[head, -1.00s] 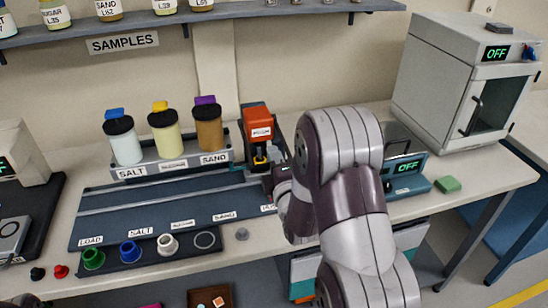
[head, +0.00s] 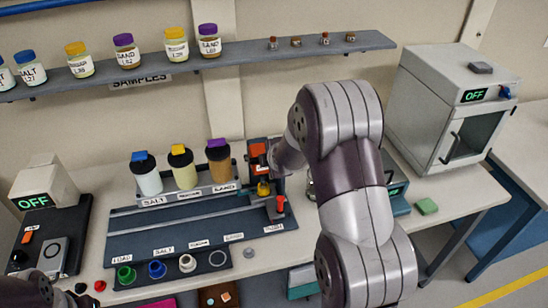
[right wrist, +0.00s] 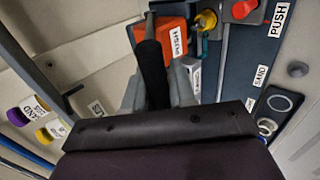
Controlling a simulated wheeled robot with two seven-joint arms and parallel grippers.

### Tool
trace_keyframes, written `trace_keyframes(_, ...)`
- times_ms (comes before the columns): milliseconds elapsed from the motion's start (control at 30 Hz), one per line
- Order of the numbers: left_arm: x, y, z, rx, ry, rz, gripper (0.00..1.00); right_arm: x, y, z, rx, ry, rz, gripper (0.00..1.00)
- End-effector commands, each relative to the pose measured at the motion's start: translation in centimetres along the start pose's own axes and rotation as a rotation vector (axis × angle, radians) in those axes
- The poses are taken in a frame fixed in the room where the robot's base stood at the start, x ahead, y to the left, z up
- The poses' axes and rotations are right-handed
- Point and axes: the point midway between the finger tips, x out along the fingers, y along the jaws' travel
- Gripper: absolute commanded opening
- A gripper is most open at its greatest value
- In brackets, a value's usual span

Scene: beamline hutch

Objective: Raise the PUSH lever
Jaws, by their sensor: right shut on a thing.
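The PUSH press has an orange block (head: 258,152) at the top and a yellow piece (head: 263,188) below it. In the right wrist view its orange block (right wrist: 172,38) carries a PUSH label, seen upside down. A lever with a black handle (right wrist: 151,68) stands beside the orange block. My right gripper (right wrist: 160,88) is shut on this handle, one grey finger on each side. In the head view my right arm hides much of the grip. A red part (head: 279,206) sits near the PUSH label on the bench panel. My left gripper is not in view.
Three lidded jars (head: 183,166) stand left of the press, below a shelf (head: 300,52) of sample jars. Coloured rings (head: 157,270) line the front tray. An oven (head: 450,110) reading OFF and a green block (head: 426,206) are at right.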

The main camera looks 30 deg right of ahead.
Motion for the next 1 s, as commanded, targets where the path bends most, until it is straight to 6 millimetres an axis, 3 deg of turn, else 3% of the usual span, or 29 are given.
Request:
trace_keyframes(100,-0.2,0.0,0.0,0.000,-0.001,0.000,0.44,0.0,1.3,0.0,-0.001,0.000,0.009,0.00)
trace_keyframes(400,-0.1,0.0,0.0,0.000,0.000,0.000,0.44,0.1,2.8,0.0,-0.001,0.000,0.010,0.00)
trace_keyframes(933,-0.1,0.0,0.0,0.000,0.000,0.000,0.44,0.1,3.0,0.0,0.000,0.000,0.009,0.00)
trace_keyframes(967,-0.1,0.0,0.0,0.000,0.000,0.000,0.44,0.1,3.0,0.0,0.000,0.000,0.009,0.31)
trace_keyframes(1000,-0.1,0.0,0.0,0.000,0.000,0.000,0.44,0.2,3.0,0.0,0.000,0.000,0.009,0.44)
